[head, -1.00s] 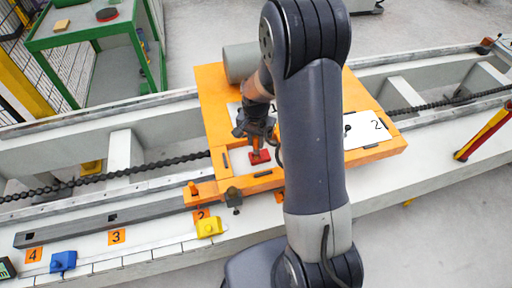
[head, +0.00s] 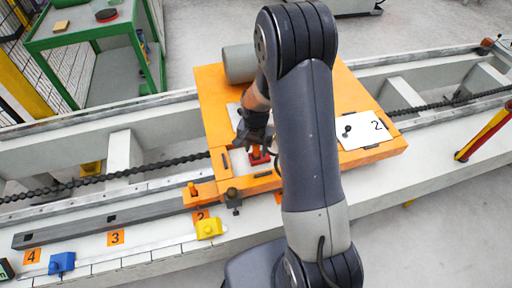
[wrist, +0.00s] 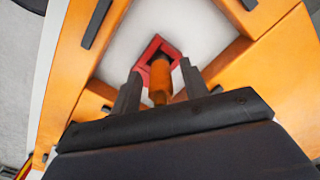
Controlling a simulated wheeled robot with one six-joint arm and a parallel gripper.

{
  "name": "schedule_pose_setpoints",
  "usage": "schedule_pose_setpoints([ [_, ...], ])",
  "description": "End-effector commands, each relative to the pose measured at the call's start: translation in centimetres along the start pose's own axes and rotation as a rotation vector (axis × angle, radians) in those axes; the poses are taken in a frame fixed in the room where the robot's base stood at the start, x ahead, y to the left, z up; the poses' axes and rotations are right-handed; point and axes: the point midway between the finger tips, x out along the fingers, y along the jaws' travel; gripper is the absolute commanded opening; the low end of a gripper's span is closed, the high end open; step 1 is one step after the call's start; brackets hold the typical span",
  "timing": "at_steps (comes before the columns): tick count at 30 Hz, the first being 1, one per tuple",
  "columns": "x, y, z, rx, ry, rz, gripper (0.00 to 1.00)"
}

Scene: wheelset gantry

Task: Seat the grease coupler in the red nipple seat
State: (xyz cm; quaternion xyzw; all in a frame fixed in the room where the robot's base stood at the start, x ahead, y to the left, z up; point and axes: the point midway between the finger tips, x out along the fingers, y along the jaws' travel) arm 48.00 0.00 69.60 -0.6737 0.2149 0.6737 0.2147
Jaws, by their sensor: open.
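The grease coupler (wrist: 160,82) is an orange-brown cylinder. In the wrist view it stands between my gripper's two dark fingers, with its far end within the red square outline of the nipple seat (wrist: 153,46). How deep it sits cannot be told. My gripper (wrist: 159,88) is open around the coupler, with a gap visible near the fingers. In the head view my gripper (head: 255,145) is low over the red seat (head: 260,158) on the orange carriage, and the coupler is mostly hidden by my wrist.
A yellow block (head: 209,228) and a blue block (head: 62,262) stand along the front rail. A chain (head: 110,177) runs along the gantry.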

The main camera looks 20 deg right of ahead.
Motion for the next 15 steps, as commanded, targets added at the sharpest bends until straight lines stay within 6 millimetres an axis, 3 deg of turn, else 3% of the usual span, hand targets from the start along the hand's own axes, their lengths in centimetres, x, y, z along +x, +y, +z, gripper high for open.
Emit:
schedule_pose_setpoints([
  [8, -0.6, 0.0, 0.0, 0.0, 0.0, 0.0, 0.43],
  [15, -5.0, -0.1, -0.1, 0.0, 0.005, -0.003, 0.43],
])
